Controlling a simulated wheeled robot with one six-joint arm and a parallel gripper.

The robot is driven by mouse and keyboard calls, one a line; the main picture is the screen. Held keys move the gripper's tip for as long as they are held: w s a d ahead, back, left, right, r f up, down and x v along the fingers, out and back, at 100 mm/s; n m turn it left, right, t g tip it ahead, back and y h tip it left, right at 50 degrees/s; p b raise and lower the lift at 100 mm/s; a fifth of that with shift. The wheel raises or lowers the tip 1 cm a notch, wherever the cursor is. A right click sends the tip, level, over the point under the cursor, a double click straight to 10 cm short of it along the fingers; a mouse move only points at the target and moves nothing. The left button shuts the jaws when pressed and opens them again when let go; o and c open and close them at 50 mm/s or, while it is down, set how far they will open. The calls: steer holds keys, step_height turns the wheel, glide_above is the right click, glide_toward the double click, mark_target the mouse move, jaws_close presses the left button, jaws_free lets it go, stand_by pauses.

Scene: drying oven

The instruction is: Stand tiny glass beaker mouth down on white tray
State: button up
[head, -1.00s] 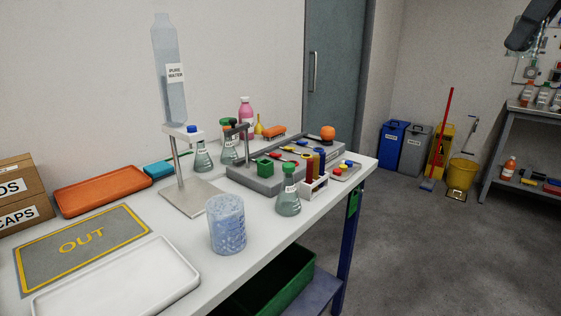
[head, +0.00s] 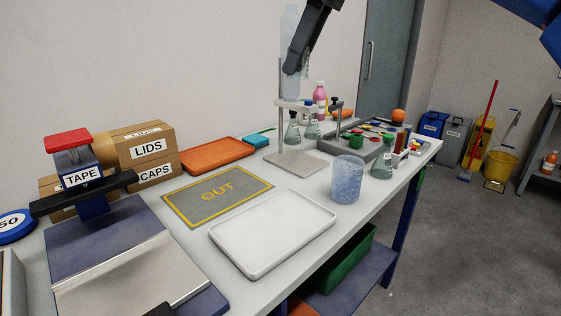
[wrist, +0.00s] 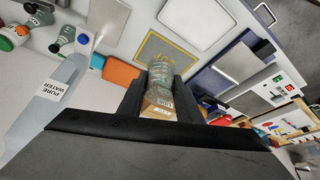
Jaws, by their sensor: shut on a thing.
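The white tray (head: 272,232) lies empty and flat on the bench in the head view, in front of the OUT mat. It also shows at the top of the wrist view (wrist: 190,22). My gripper (wrist: 158,88) is shut on the tiny glass beaker (wrist: 160,74), a clear glass with markings, seen between the dark jaws. In the head view my gripper (head: 298,66) is raised high, in front of the water bottle, above and behind the tray. The beaker is mostly lost there against the bottle. I cannot tell which way its mouth points.
A large beaker with bluish contents (head: 347,182) stands just right of the tray. A metal stand (head: 297,160) bears the tall water bottle (head: 290,25). The OUT mat (head: 190,208), an orange tray (head: 215,155) and cardboard boxes (head: 150,150) lie left. A tape sealer (head: 100,235) stands far left.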

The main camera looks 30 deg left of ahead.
steer(key=shift+n, duration=0.4)
steer(key=s+f, duration=0.2)
steer(key=f, duration=0.5)
steer(key=s+d+f, duration=0.1)
steer(key=s+f, duration=0.2)
steer(key=f, duration=0.4)
steer(key=s+d+f, duration=0.1)
steer(key=s+f, duration=0.1)
steer(key=f, duration=0.5)
steer(key=shift+s+d+f, duration=0.15)
steer(key=shift+s, duration=0.05)
steer(key=shift+f, duration=2.65)
steer(key=shift+f, duration=0.3)
steer(key=o, duration=1.2)
